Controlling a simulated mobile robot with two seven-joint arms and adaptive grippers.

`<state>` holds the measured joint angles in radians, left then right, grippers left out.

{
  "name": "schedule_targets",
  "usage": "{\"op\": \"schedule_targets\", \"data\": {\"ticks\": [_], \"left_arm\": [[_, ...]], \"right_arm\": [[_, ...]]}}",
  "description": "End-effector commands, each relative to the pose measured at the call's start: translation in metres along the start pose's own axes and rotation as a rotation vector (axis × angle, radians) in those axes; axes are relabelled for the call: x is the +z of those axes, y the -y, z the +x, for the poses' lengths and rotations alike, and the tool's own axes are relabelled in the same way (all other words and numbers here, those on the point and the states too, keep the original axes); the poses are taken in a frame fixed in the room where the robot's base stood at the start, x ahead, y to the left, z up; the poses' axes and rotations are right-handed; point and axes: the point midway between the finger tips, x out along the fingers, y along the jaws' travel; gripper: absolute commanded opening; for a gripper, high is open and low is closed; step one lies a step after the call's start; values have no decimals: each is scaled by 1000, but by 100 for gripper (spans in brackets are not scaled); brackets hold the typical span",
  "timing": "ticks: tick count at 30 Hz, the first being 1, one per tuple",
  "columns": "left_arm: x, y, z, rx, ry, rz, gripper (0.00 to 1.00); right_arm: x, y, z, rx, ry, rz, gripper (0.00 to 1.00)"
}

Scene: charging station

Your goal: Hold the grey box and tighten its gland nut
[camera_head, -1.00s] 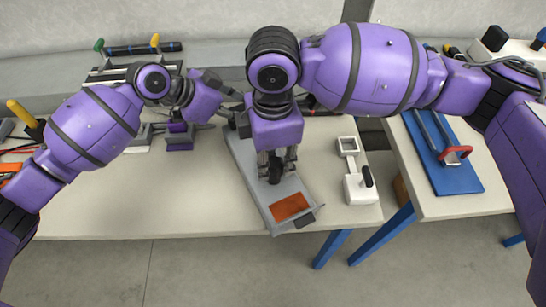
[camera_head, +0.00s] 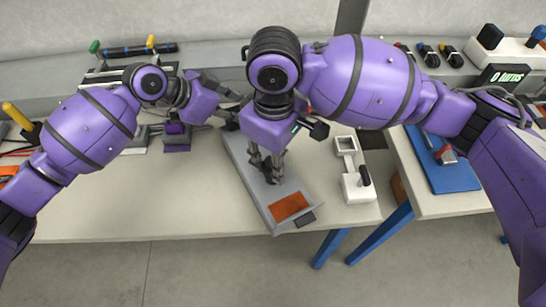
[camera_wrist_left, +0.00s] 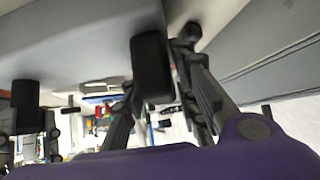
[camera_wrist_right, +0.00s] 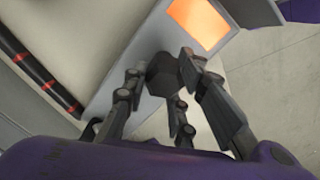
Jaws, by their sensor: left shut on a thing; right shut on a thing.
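The grey box (camera_head: 252,178) lies on the pale table, with an orange panel (camera_head: 289,206) at its near end. My right gripper (camera_head: 271,172) points down over the box. In the right wrist view its fingers are closed around the dark, many-sided gland nut (camera_wrist_right: 163,76). My left gripper (camera_head: 232,118) is at the far end of the box and shut on it. The left wrist view shows the box as a large grey surface (camera_wrist_left: 75,42), with a black block (camera_wrist_left: 151,67) in front of the fingers. The exact left contact is hidden.
A white fixture with a black handle (camera_head: 357,188) stands right of the box. Purple-and-grey small fixtures (camera_head: 177,137) stand left of the left gripper. A blue board (camera_head: 452,175) lies on the right-hand table. The front left of the main table is clear.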

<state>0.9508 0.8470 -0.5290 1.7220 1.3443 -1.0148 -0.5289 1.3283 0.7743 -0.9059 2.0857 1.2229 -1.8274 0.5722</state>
Motion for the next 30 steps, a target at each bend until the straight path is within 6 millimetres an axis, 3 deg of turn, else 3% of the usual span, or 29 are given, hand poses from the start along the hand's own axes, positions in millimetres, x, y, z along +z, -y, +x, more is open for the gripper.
{"op": "schedule_targets", "data": {"ticks": [12,29,30], "left_arm": [[0,-6,2,15,0,-4,6],[0,-6,2,15,0,-4,6],[0,-6,2,15,0,-4,6]], "right_arm": [[-2,-2,-2,5,-11,194,0],[-2,-2,-2,5,-12,220,0],[-2,-2,-2,5,-13,219,30]]}}
